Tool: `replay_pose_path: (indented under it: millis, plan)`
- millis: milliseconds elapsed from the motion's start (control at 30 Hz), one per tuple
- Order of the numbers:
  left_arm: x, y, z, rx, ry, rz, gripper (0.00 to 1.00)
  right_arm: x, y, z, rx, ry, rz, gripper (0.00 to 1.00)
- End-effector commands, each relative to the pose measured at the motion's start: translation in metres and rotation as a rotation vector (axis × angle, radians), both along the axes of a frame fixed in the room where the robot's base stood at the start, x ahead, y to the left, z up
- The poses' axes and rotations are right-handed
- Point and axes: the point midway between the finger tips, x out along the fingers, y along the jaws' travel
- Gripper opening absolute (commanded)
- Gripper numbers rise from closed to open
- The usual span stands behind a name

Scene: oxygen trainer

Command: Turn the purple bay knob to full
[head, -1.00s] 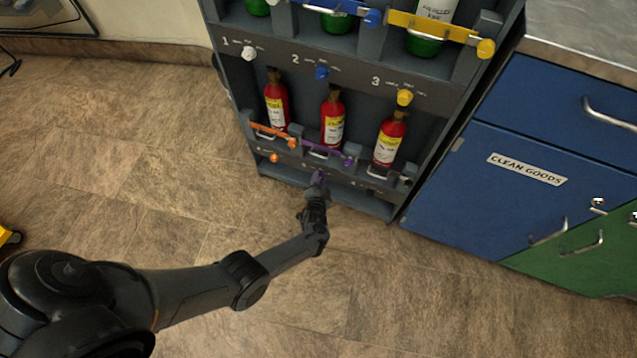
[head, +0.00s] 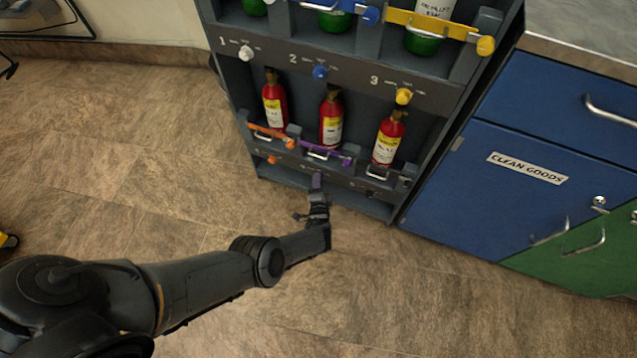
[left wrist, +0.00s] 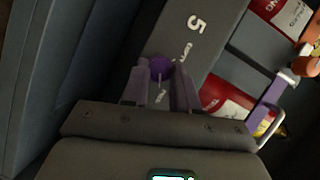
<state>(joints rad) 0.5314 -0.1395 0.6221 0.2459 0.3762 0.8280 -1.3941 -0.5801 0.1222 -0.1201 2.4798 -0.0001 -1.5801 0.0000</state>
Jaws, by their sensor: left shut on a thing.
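The purple bay knob (left wrist: 160,68) is a small round knob on the dark panel next to the number 5 in the left wrist view. A thin pale line shows on it, pointing toward my gripper. My left gripper (left wrist: 161,84) is shut on this knob, with one finger on each side of it. In the head view my left gripper (head: 318,188) reaches the low panel below the middle red bottle (head: 331,122), and the knob is mostly hidden there. The purple bar (head: 325,153) crosses in front of that bottle. My right gripper is not in view.
The grey rack (head: 240,90) also holds an orange bar (head: 270,134), more red bottles and upper knobs, including a yellow one (head: 403,96). A blue cabinet (head: 490,205) stands close on the right.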

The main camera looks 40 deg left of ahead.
Motion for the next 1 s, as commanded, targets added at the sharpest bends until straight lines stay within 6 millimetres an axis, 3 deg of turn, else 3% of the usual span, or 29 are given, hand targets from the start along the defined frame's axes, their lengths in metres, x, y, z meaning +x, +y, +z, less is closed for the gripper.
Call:
replay_pose_path:
  millis: [333,367,533,1000]
  plan:
    - [-0.0013,0.0005,-0.0018,0.001,0.005,0.000,0.00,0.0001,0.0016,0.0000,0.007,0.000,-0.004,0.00]
    - [-0.0013,0.0005,-0.0018,0.001,0.005,0.000,0.30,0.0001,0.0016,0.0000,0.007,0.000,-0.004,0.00]
    - [-0.0009,0.0006,-0.0014,0.002,0.005,0.001,0.54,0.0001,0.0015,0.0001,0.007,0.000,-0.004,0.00]
    - [-0.0032,-0.0013,0.0016,0.002,0.003,0.000,0.54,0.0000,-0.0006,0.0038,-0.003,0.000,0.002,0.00]
